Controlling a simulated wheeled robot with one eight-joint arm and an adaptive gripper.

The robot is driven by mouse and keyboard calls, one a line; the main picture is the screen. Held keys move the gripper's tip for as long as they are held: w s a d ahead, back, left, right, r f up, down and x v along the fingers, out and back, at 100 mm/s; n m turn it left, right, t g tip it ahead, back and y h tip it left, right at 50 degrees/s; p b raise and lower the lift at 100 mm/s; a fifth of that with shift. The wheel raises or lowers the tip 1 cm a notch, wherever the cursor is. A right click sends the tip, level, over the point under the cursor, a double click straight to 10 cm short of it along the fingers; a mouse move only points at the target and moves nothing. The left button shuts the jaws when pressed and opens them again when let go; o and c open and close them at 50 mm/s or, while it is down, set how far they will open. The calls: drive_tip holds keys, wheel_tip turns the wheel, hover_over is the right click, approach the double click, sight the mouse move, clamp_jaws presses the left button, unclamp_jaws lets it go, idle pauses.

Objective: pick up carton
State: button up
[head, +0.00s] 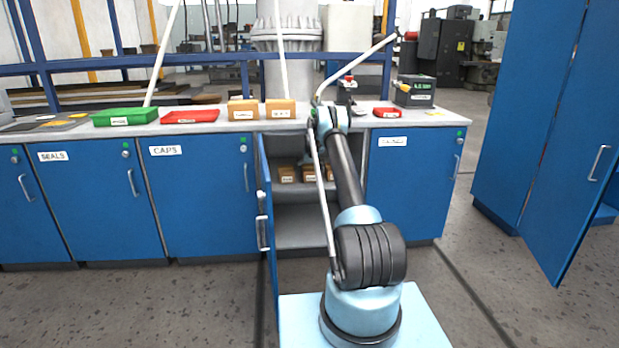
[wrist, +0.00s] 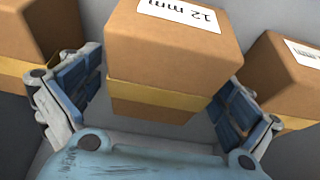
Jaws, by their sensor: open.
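A brown carton (wrist: 165,50) with a yellow band and a white label reading "12 mm" lies in the middle of the wrist view. My gripper (wrist: 156,98) is open, with one blue-padded finger on each side of this carton. I cannot tell whether either finger touches it. Another carton (wrist: 35,40) stands to its left and a third carton (wrist: 290,70) with a white label to its right, each close to a finger. In the head view, small cartons (head: 287,174) stand on a shelf inside the open cabinet. The gripper cannot be made out there.
The open blue cabinet door (head: 267,225) stands left of the opening. On the worktop (head: 225,127) are two cartons (head: 280,109), a green tray (head: 125,116), red trays (head: 190,116) and a dark box (head: 415,91). A tall blue cabinet (head: 530,110) with an open door stands at the right.

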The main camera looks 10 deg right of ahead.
drive_tip(key=c, duration=1.9)
